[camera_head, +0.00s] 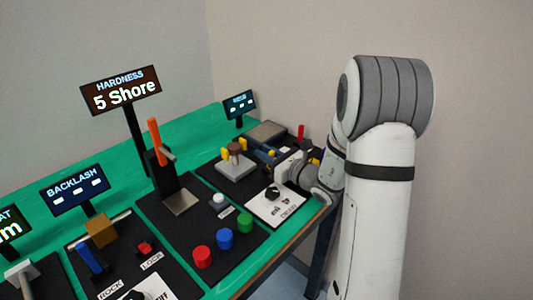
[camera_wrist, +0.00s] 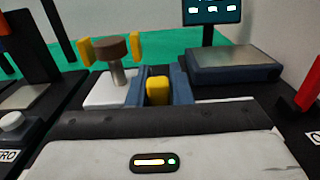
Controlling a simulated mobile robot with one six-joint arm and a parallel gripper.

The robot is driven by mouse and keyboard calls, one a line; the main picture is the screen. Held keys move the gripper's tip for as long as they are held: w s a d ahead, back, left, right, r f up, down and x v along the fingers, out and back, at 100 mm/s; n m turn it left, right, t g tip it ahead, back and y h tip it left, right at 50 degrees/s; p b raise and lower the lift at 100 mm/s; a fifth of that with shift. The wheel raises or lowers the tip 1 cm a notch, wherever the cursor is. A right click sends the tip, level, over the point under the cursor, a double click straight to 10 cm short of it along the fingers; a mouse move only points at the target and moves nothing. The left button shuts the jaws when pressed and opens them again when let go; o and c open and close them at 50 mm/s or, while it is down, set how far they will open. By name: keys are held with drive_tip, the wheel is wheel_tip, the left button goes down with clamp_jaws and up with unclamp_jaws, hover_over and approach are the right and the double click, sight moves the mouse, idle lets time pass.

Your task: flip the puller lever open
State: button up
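The puller station shows in the head view as a white base (camera_head: 236,168) with a brown round part and yellow jaws on it. In the wrist view the brown part (camera_wrist: 111,47) sits on a metal shaft between two yellow jaws (camera_wrist: 86,52). My gripper (camera_head: 270,158) is low beside this base, on its right. In the wrist view my gripper (camera_wrist: 158,86) has two blue fingers apart, with a yellow block (camera_wrist: 158,90) between them, likely the lever's handle. Little gap shows and contact cannot be made out. The block's lower part is hidden by my gripper's body.
A red lever (camera_wrist: 307,90) stands at the right, and a grey-topped blue box (camera_wrist: 232,64) with a small screen (camera_wrist: 212,12) lies behind. A black dial (camera_head: 272,193) on a white panel is in front. Red, blue and green buttons (camera_head: 224,239) are nearer.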

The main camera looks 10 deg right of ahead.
sight(274, 156)
clamp_jaws()
drive_tip(key=shift+w+a+r+g+p, duration=0.15)
drive_tip(key=shift+r+g+p, duration=0.15)
drive_tip(key=shift+p, duration=0.5)
drive_tip(key=shift+w+f+g+h+p, duration=0.15)
drive_tip(key=shift+f+g+h+p, duration=0.15)
drive_tip(key=shift+f+g+h, duration=0.15)
drive_tip(key=shift+r, duration=0.1)
drive_tip(key=shift+o, duration=2.3)
unclamp_jaws()
drive_tip(key=v, duration=0.7)
drive_tip(key=shift+s, duration=0.35)
